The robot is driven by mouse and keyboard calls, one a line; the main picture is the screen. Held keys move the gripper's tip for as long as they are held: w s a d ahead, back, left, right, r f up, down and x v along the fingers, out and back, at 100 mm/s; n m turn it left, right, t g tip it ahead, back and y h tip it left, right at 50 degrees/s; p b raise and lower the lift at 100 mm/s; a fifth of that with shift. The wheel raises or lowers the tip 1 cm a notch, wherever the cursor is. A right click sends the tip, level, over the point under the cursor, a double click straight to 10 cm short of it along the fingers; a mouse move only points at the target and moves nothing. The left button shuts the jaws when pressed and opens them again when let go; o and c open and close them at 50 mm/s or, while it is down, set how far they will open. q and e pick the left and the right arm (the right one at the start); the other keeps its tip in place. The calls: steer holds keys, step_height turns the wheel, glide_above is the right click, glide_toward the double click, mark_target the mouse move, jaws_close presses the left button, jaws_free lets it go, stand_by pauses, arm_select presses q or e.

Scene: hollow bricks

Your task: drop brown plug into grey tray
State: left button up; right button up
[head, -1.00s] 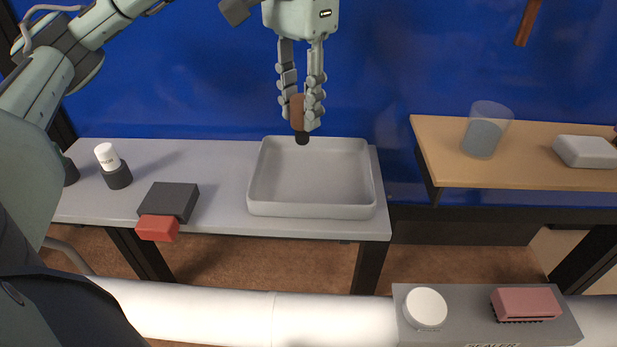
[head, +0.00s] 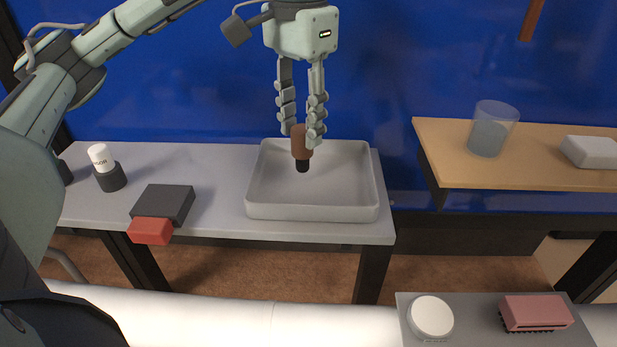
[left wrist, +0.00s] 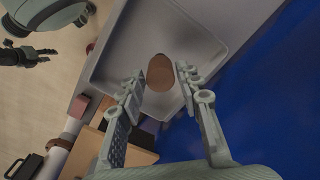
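The brown plug (head: 301,142), with a black lower end, is upright over the grey tray (head: 312,212). My left gripper (head: 301,138) points down around the plug's upper part. Its fingers look spread, and the plug sits lower between them than before. In the left wrist view the plug (left wrist: 160,73) shows end-on between the fingertips (left wrist: 158,80), with small gaps at its sides. It looks loose, just below the grip. Whether its black end touches the tray floor I cannot tell. A dark shape at the left of that view looks like my right gripper (left wrist: 22,56); its fingers are unclear.
On the grey table (head: 220,217) are a white bottle in a dark holder (head: 110,178), a dark box (head: 165,203) and a red block (head: 150,231). A wooden shelf (head: 450,150) at right holds a clear cup (head: 492,130) and a white block (head: 592,152). The tray looks otherwise empty.

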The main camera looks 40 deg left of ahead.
arm_select(q)
steer(key=shift+o, duration=1.4)
step_height(320, 180, up, 12)
